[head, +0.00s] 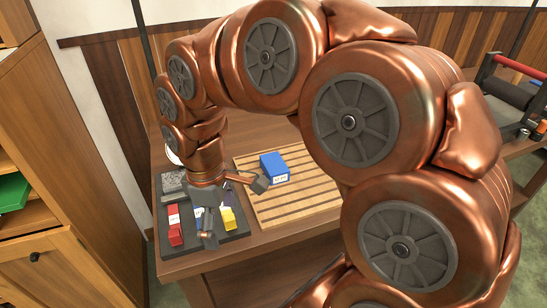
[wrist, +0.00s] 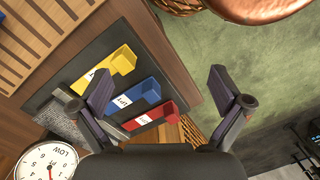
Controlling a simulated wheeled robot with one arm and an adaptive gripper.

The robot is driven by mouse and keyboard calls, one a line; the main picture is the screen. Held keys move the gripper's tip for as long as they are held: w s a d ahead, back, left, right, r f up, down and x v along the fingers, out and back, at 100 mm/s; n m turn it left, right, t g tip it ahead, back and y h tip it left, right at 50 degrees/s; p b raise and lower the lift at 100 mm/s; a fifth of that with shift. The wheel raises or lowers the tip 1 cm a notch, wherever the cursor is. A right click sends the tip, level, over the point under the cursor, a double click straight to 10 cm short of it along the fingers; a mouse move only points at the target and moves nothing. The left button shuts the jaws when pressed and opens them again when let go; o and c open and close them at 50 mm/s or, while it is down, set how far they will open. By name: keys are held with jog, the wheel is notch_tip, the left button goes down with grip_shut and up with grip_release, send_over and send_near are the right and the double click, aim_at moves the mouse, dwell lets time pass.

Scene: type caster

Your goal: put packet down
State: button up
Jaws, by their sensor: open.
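A blue packet (head: 273,168) with a white label lies on the slatted wooden board. A blue corner also shows at the upper left edge of the wrist view; I cannot tell whether it is the same packet. My gripper (head: 235,211) is open over the dark tray (head: 238,237), its fingers spread wide. In the wrist view my gripper (wrist: 162,82) has nothing held between its fingers. Labelled pieces in yellow (wrist: 122,62), blue (wrist: 148,88) and red (wrist: 158,112) sit side by side in the tray. In the head view my gripper partly hides the blue piece.
The slatted board (head: 315,196) has bare room around the packet. A grey speckled block (head: 173,182) lies at the tray's back left. A round dial marked LOW (wrist: 48,160) stands near the tray. A wooden cabinet (head: 75,240) stands at left. A roller machine (head: 512,90) is at far right.

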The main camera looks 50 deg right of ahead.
jog(key=w+d+r+n+p, duration=0.1)
jog(key=w+d+r+n, duration=0.2)
jog(key=w+d, duration=0.5)
jog(key=n+t, duration=0.1)
jog(key=n, duration=0.2)
send_over(274, 163)
jog(key=shift+s+d+f+p, duration=0.15)
jog(key=shift+s+f+p, duration=0.05)
jog(key=shift+p, duration=0.25)
jog(key=shift+s+d+f, duration=0.1)
jog(key=shift+d+f, duration=0.05)
jog(key=shift+d, duration=0.1)
jog(key=shift+f, duration=0.35)
jog(key=shift+w+a+f+p, duration=0.2)
jog(key=shift+f+p, duration=0.15)
jog(key=shift+f, duration=1.4)
jog(key=shift+w+a+f+p, duration=0.15)
jog(key=shift+f+p, duration=0.15)
jog(key=shift+f, duration=1.4)
jog(key=shift+s, duration=0.1)
jog(key=shift+c, duration=0.3)
jog(key=c, duration=1.4)
